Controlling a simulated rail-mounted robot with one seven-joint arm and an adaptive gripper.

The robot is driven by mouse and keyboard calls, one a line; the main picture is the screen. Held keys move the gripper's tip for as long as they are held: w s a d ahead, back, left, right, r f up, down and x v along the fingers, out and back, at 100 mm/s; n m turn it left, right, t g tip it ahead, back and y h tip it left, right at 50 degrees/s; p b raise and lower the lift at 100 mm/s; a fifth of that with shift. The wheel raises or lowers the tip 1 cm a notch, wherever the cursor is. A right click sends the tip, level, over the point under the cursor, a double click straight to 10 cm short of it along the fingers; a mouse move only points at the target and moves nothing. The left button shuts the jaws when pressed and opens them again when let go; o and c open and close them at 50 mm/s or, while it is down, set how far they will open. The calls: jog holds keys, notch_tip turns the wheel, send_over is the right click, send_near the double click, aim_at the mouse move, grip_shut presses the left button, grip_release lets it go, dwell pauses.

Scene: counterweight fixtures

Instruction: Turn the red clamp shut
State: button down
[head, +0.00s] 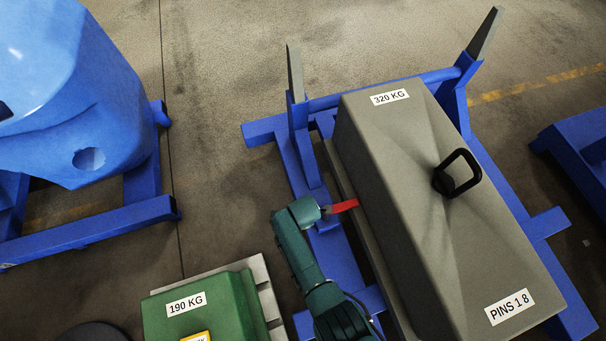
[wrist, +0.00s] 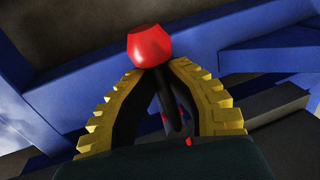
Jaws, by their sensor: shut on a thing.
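The red clamp shows in the head view as a small red piece (head: 344,206) at the left side of the grey counterweight. In the wrist view I see a red knob (wrist: 150,46) on a dark rod, with small red bits lower between the fingers. My gripper (head: 327,210) reaches up from the bottom of the head view to the red piece. In the wrist view its yellow ridged fingers (wrist: 158,70) close on the rod just below the knob. The clamp's base is mostly hidden by my gripper.
The grey counterweight (head: 395,190) labelled 320 KG, with a black handle (head: 458,172), rests on a blue frame (head: 291,160) with upright posts. A green 190 KG block (head: 205,312) stands at lower left. A blue machine (head: 85,90) is at upper left. Bare floor lies between.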

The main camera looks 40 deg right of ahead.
jog(key=shift+s+f, duration=0.15)
jog(key=c, duration=1)
grip_release()
jog(key=shift+c, duration=0.2)
jog(key=shift+w+r, duration=0.2)
notch_tip(320, 180, up, 12)
jog(key=s+a, duration=0.1)
jog(key=s, duration=0.1)
jog(key=shift+f, duration=0.2)
jog(key=shift+s, duration=0.1)
